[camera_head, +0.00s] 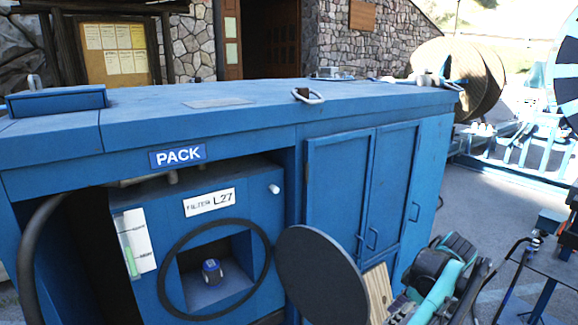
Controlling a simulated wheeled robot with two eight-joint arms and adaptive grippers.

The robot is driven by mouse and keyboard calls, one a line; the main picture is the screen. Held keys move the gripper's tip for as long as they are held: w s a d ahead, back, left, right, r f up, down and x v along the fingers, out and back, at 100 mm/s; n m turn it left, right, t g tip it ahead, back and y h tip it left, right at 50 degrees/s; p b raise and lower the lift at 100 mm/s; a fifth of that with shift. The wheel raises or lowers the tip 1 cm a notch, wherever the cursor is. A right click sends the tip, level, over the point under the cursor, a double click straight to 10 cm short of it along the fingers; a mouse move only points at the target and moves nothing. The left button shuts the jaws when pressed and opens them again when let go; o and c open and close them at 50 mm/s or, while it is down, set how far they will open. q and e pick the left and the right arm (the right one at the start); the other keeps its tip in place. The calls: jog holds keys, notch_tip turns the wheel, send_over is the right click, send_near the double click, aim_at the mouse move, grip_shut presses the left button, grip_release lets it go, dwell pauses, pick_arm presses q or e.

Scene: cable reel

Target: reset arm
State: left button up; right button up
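Neither my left gripper nor my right gripper can be made out in the head view. No arm of mine clearly shows, so what the grippers hold is hidden from me. The blue cabinet (250,110) with a PACK sign (178,156) fills the middle. A small dark blue capped object (212,271) stands inside the opening. A round dark disc (322,278) stands to the right of the opening.
Two closed cabinet doors (362,190) are right of the opening. Teal and black equipment (440,283) and a wooden board (379,292) stand at the lower right. A metal table (545,258) is at the right edge. Large cable reels (455,70) stand behind. Paved ground shows between.

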pick_arm(q)
jog(key=a+r+m+t+h+b, duration=0.1)
jog(key=a+m+b, duration=0.15)
jog(key=a, duration=1.05)
jog(key=a+r+m+h+b, duration=0.1)
jog(key=a+m+h+b, duration=0.15)
jog(key=a, duration=1.05)
pick_arm(e)
notch_tip(320, 180, down, 10)
jog(key=w+b, duration=0.1)
jog(key=b, duration=0.4)
jog(key=shift+f, duration=0.25)
jog(key=shift+w, duration=0.1)
jog(key=shift+c, duration=0.5)
pick_arm(q)
jog(key=s+a+f+m+t, duration=0.4)
jog(key=s+a+f+m, duration=0.3)
jog(key=s+a+f, duration=0.9)
jog(key=s+a, duration=0.2)
jog(key=a, duration=0.1)
jog(key=shift+s, duration=0.3)
pick_arm(e)
jog(key=shift+w+r, duration=0.1)
jog(key=shift+c, duration=0.2)
